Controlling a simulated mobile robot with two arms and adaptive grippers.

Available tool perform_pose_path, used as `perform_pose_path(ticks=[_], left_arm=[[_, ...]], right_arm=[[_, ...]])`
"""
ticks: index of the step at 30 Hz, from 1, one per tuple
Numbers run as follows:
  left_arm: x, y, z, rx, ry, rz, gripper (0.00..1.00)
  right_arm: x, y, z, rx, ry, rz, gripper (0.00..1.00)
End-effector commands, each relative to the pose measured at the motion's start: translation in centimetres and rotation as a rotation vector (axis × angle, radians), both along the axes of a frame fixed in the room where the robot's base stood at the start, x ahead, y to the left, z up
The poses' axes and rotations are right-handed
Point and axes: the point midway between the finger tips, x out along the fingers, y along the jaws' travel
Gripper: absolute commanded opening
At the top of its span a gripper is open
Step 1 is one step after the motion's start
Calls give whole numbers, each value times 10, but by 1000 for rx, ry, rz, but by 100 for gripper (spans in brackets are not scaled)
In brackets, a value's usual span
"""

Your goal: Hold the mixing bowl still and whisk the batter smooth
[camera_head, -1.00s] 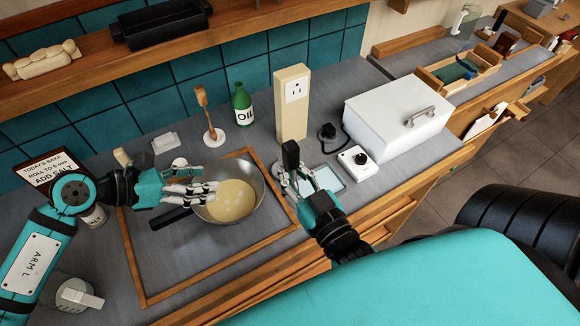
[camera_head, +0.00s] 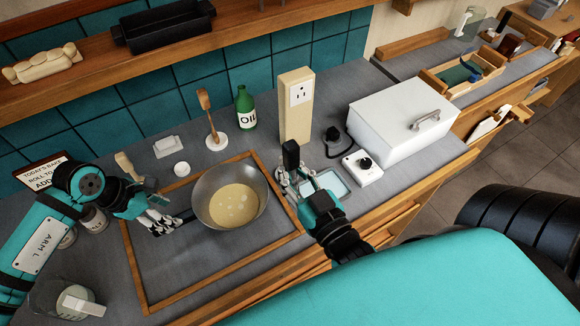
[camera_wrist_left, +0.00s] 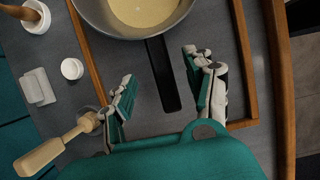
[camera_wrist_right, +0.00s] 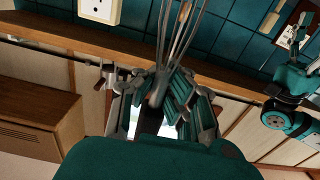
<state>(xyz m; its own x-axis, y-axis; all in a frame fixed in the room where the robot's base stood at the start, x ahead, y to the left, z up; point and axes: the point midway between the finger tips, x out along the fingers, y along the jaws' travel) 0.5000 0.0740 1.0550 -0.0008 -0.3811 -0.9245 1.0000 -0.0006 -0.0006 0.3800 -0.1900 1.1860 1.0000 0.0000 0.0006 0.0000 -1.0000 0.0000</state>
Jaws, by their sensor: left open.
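The grey metal mixing bowl (camera_head: 258,210) holds pale yellow batter (camera_head: 232,206) with lighter spots on its surface. Its black handle (camera_wrist_left: 163,78) points toward my left gripper in the left wrist view. My left gripper (camera_head: 160,218) is open at the bowl's left, with its fingers (camera_wrist_left: 165,85) spread either side of the handle's line and not closed on it. My right gripper (camera_head: 296,180) is right of the bowl, shut on the whisk's dark handle (camera_wrist_right: 157,95). The whisk's wires (camera_wrist_right: 180,35) extend beyond the fingers in the right wrist view, clear of the batter.
The bowl stands inside a wooden-framed mat (camera_head: 160,305). A spatula on a stand (camera_head: 211,120), a green oil bottle (camera_head: 244,105) and an outlet post (camera_head: 297,110) stand behind. A white box (camera_head: 405,120) and a small dial unit (camera_head: 362,168) are at right.

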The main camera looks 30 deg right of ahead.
Motion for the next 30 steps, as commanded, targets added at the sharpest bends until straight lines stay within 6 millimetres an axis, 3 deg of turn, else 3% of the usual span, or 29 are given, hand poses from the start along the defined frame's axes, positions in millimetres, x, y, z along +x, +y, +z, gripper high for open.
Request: perform_pose_path(ticks=[6, 12, 26, 30], left_arm=[[0, -13, -34, -2, 1, 0, 54], [0, -21, -52, -1, 0, 1, 54], [0, -24, -59, -2, 0, 1, 54], [0, -24, -58, -2, 0, 1, 37]], right_arm=[[0, 0, -18, 0, 0, 0, 0], [0, 0, -26, 0, 0, 0, 0], [0, 0, -28, 0, 0, 0, 0], [0, 0, -28, 0, 0, 0, 0]])
